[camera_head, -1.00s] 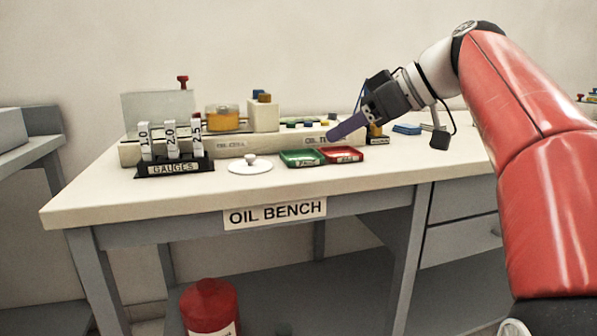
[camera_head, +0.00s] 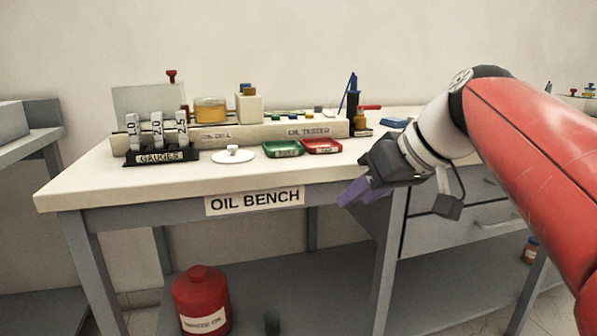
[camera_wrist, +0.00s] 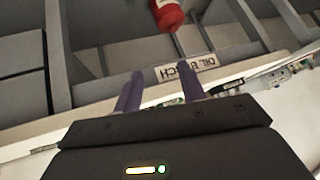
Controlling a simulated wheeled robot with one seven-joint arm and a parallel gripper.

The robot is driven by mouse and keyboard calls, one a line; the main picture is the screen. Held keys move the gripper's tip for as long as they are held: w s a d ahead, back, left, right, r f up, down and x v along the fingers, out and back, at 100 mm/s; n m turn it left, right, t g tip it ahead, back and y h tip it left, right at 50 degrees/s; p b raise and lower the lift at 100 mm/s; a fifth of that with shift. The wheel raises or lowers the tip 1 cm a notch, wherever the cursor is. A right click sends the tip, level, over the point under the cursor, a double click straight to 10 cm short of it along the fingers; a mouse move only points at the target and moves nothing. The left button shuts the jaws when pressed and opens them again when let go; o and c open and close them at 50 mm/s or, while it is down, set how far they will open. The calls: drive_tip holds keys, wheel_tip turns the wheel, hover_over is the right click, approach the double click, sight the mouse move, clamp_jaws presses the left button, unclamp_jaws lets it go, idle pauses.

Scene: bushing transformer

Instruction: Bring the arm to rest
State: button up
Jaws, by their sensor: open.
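My gripper (camera_head: 352,196) is in front of the oil bench (camera_head: 110,183), near its front edge and right of the OIL BENCH sign (camera_head: 255,200). Its purple fingers point down and to the left. In the wrist view the two fingers of my gripper (camera_wrist: 160,92) stand apart with nothing between them, so it is open and empty. The red and white arm reaches in from the right side of the head view.
On the bench stand a gauge rack (camera_head: 160,157), a white lid (camera_head: 232,155), a green tray (camera_head: 283,149), a red tray (camera_head: 321,146) and the oil tester (camera_head: 290,130). A red can (camera_head: 201,300) stands on the lower shelf. Drawers (camera_head: 465,225) are behind the arm.

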drive_tip(key=s+d+f+m+h, duration=0.2)
drive_tip(key=s+f+m+h, duration=0.1)
drive_tip(key=s+f, duration=0.5)
drive_tip(key=s+d+f+m+h, duration=0.3)
drive_tip(key=s+f, duration=0.5)
drive_tip(key=f, duration=0.7)
drive_tip(key=shift+d, duration=0.15)
